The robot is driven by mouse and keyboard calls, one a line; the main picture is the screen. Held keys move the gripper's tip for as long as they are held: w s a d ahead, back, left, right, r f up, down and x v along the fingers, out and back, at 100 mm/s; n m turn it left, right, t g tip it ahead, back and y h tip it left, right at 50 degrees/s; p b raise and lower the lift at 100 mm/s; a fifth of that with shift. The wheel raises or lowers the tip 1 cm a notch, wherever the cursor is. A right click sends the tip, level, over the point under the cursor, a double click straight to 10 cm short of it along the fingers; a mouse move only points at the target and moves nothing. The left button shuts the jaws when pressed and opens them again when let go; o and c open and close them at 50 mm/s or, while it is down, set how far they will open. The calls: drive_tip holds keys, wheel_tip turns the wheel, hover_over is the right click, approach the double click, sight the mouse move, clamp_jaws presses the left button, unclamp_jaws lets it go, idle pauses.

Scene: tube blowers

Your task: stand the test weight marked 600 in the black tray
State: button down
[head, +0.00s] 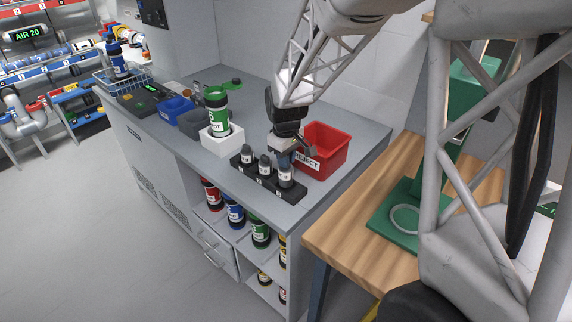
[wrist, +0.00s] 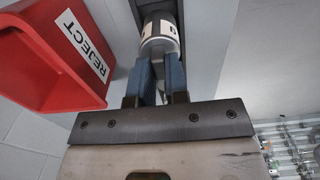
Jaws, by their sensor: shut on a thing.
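A long black tray (head: 245,172) lies on the grey bench and has numbered marks along its front. Three grey test weights with dark tops and white labels stand in a row on it: the left weight (head: 247,155), the middle weight (head: 265,166) and the right weight (head: 285,177). My gripper (head: 285,160) points down and is shut on the top of the right weight. In the wrist view its blue fingers (wrist: 161,75) close around this weight (wrist: 159,40). Its label is only partly visible, so I cannot read the full number. It looks upright.
A red REJECT bin (head: 321,150) stands close behind the right weight. A white block (head: 222,140) holding a green tube (head: 217,112) is to the left, with grey (head: 195,122) and blue (head: 174,108) bins beyond. The bench front edge is close to the tray.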

drive_tip(key=shift+f, duration=1.15)
drive_tip(key=shift+f, duration=0.15)
drive_tip(key=c, duration=1.1)
unclamp_jaws()
wheel_tip(320, 180, up, 12)
drive_tip(key=shift+r, duration=0.15)
drive_tip(key=shift+s, duration=0.1)
